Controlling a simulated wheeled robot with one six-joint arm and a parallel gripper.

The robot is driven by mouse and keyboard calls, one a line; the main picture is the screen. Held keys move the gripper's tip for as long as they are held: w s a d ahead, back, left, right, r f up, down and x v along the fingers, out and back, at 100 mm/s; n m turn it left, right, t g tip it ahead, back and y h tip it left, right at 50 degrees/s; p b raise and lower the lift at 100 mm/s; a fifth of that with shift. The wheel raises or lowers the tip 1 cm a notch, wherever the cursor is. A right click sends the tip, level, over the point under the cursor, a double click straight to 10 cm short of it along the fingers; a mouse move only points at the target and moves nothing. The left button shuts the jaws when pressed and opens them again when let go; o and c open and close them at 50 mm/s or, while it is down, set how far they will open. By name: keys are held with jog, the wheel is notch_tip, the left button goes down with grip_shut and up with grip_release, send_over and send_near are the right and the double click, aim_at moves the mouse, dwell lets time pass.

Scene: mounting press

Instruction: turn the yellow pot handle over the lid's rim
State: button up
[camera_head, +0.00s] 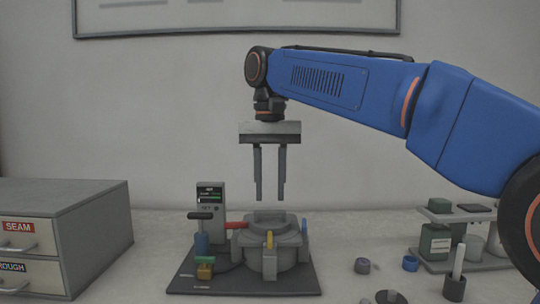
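The yellow pot handle (269,240) stands upright at the front of the grey round pot (285,255), near the lid's rim. The lid's top (269,215) is partly visible. My gripper (271,199) hangs above the pot, pointing down. Its two fingers are apart with nothing between them, and it touches nothing.
The pot stands on a dark base plate (190,284) with a display post (210,195) and a black-topped lever (200,216) at left. A drawer cabinet (90,215) is far left. A small rack (455,217) and small round parts (362,265) are at right.

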notch_tip(320, 180, up, 7)
jog(key=shift+r, duration=0.2)
dwell(0.5)
